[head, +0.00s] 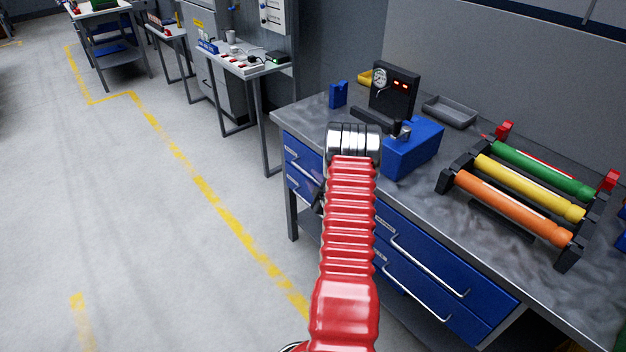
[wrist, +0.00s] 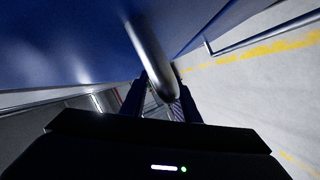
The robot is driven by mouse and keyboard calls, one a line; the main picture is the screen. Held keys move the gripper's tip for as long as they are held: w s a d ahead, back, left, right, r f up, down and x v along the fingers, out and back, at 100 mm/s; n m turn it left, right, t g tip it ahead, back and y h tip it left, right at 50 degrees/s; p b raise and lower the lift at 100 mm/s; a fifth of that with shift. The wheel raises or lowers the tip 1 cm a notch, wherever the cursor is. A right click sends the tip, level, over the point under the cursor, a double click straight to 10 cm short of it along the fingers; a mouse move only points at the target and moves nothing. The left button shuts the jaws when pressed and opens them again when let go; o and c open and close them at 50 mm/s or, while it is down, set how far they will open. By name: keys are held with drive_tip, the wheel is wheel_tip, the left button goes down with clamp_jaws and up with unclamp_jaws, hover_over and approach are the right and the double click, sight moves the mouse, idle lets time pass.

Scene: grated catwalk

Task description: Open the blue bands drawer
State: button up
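The workbench has blue drawers with metal bar handles and small labels too small to read, so I cannot tell which is the bands drawer. In the head view, a left upper drawer (head: 296,146) and left lower drawer (head: 299,184) are partly behind my red arm. A right upper drawer (head: 463,277) and right lower drawer (head: 405,284) look shut. My gripper is mostly hidden behind the arm there. In the wrist view, my gripper (wrist: 161,92) is open, its dark fingers either side of a metal handle (wrist: 150,50) on a blue drawer front. Contact is unclear.
On the bench top (head: 400,204) stand a blue block with a black lever (head: 415,149), a dark gauge box (head: 394,84), a grey tray (head: 450,111) and a rack of coloured rollers (head: 515,208). The floor (head: 150,220) left of the bench is clear.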

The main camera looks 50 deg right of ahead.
drive_tip(key=shift+w+d+f, duration=0.1)
drive_tip(key=shift+w+d, duration=0.1)
drive_tip(key=shift+w, duration=0.15)
clamp_jaws()
idle(0.6)
